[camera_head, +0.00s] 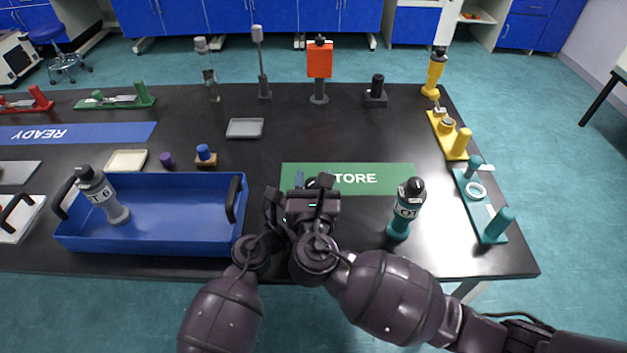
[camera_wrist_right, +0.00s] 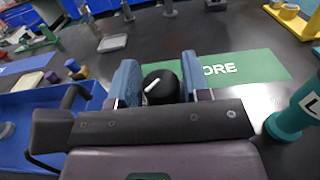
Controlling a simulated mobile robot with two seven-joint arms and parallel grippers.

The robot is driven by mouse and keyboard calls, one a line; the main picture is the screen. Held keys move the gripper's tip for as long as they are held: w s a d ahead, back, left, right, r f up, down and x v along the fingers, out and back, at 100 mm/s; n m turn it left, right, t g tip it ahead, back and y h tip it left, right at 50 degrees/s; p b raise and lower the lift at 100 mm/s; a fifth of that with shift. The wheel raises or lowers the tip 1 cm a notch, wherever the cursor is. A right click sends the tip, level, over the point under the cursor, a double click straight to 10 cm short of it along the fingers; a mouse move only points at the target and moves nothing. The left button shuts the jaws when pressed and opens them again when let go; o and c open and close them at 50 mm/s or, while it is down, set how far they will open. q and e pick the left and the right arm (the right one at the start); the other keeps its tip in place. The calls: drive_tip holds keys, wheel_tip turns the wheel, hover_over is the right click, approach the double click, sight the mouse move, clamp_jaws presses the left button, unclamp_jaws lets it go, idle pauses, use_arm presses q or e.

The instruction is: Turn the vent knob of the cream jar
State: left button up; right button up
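A round black knob (camera_wrist_right: 166,88) with a white pointer mark shows in the right wrist view, between the two blue fingers of my right gripper (camera_wrist_right: 160,86). The fingers stand apart on either side of the knob; a firm hold on it is not visible. The body under the knob is hidden by the gripper, so I cannot see whether it is cream. In the head view my right gripper (camera_head: 308,184) is over the left end of the green STORE mat (camera_head: 345,179). My left gripper is not in view.
A blue tray (camera_head: 180,238) holding a grey bottle (camera_head: 104,196) stands left of the gripper. A teal bottle (camera_head: 405,210) stands to its right, near a teal fixture (camera_head: 480,205). Behind, an orange-topped stand (camera_head: 319,62) and a grey dish (camera_head: 244,128) leave open black tabletop.

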drive_tip(key=shift+o, duration=1.3)
drive_tip(key=shift+s, duration=0.15)
drive_tip(key=s, duration=1.1)
drive_tip(key=shift+s, duration=0.4)
